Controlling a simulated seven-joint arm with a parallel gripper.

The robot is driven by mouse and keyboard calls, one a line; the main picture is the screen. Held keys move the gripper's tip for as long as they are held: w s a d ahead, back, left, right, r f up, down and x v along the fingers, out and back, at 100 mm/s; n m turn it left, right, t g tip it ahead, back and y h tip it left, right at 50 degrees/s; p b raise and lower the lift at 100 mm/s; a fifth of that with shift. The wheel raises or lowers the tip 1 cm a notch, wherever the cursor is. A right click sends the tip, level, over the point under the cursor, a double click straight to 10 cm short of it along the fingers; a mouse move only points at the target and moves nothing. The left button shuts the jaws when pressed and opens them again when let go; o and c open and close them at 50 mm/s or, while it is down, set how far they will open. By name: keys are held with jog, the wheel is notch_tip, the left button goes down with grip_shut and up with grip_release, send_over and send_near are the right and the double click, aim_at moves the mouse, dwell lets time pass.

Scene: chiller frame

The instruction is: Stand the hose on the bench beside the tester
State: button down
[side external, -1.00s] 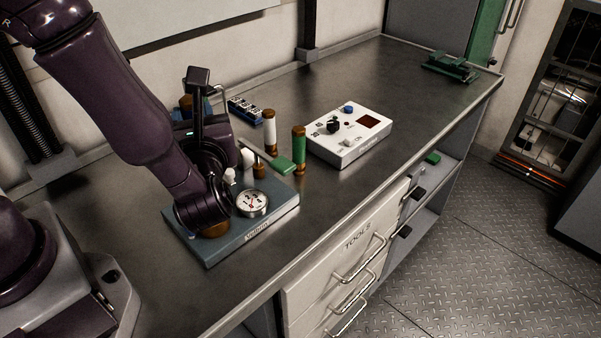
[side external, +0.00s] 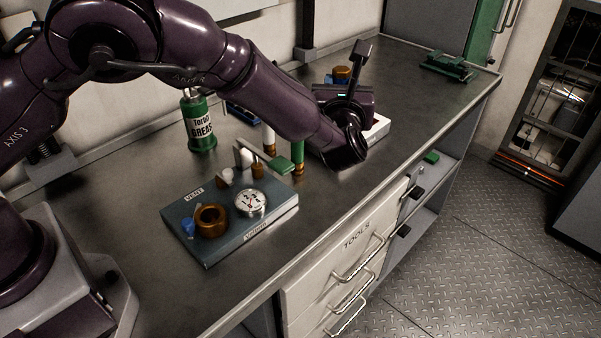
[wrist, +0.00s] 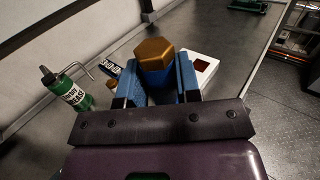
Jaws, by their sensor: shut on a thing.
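My gripper (wrist: 159,78) is shut on a blue hose with a brass hex end (wrist: 154,51), seen between the two blue fingers in the wrist view. In the side view the brass end (side external: 342,73) shows above my wrist; the hose's lower end is hidden, so I cannot tell whether it touches the bench. The white tester (side external: 378,128) is mostly hidden behind my wrist. In the wrist view the tester (wrist: 203,65), with its dark red display, lies just right of the held hose.
A white hose (side external: 268,138) and a green hose (side external: 298,157) stand by the grey-blue valve block (side external: 235,237) with its gauge (side external: 251,202). A green grease can (side external: 200,125) stands behind.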

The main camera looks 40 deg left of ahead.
notch_tip(320, 180, down, 17)
jog(key=shift+s+r, duration=0.1)
dwell(0.4)
jog(key=c, duration=0.8)
grip_release()
jog(key=shift+f, duration=0.2)
jog(key=shift+r, duration=0.1)
